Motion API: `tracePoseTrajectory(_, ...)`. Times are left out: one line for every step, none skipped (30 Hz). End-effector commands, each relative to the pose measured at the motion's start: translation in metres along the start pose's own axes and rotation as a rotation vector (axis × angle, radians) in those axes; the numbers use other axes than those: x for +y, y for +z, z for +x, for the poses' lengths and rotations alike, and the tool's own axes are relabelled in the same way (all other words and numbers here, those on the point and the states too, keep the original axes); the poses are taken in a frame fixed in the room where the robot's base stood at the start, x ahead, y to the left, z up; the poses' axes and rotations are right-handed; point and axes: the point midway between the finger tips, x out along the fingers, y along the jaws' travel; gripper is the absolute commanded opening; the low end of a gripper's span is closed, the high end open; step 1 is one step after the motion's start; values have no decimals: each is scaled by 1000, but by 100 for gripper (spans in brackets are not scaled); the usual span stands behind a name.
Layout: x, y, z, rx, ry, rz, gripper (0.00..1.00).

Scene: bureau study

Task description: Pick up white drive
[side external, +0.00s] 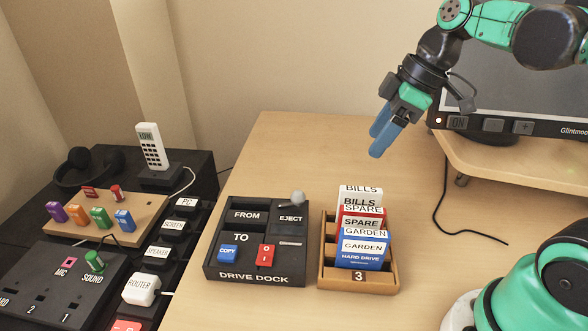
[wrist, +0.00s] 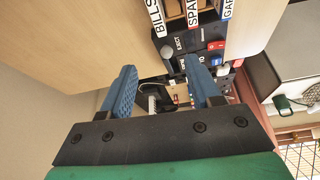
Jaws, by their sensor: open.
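The white drive (side external: 360,201), labelled BILLS, stands upright in the rear slot of a wooden rack (side external: 327,275). Its lower part is hidden by a red drive labelled SPARE (side external: 350,222) and a blue drive labelled GARDEN (side external: 362,248) in front of it. In the wrist view the white drive (wrist: 155,18) shows at the top edge, left of the red and blue ones. My gripper (side external: 379,143) is open and empty, above and behind the rack, apart from the drives. Its two blue fingers (wrist: 165,88) are spread in the wrist view.
A black drive dock (side external: 212,268) with a grey-knobbed lever (side external: 297,198) stands left of the rack. A monitor (side external: 515,90) on a wooden riser (side external: 500,160) is at the right. A black cable (side external: 440,215) lies on the desk. The desk behind the rack is clear.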

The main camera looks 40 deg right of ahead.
Motion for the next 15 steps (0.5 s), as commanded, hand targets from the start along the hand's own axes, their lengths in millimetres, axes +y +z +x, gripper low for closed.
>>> tracePoseTrajectory(5,1,-2,7,-41,-65,57)
tracePoseTrajectory(5,2,2,12,-58,-97,57)
tracePoseTrajectory(3,7,16,10,-54,-94,57)
tracePoseTrajectory(3,11,24,10,-53,-93,57)
tracePoseTrajectory(2,14,31,9,-53,-94,57)
tracePoseTrajectory(3,17,41,9,-52,-94,57)
tracePoseTrajectory(3,20,47,9,-52,-94,57)
tracePoseTrajectory(2,22,52,9,-51,-94,57)
tracePoseTrajectory(2,25,59,9,-51,-94,57)
tracePoseTrajectory(3,26,64,9,-51,-94,57)
tracePoseTrajectory(3,28,68,9,-50,-94,57)
tracePoseTrajectory(2,30,73,9,-50,-94,57)
tracePoseTrajectory(2,31,75,9,-50,-94,57)
tracePoseTrajectory(2,32,77,9,-50,-94,57)
tracePoseTrajectory(2,33,79,9,-50,-94,57)
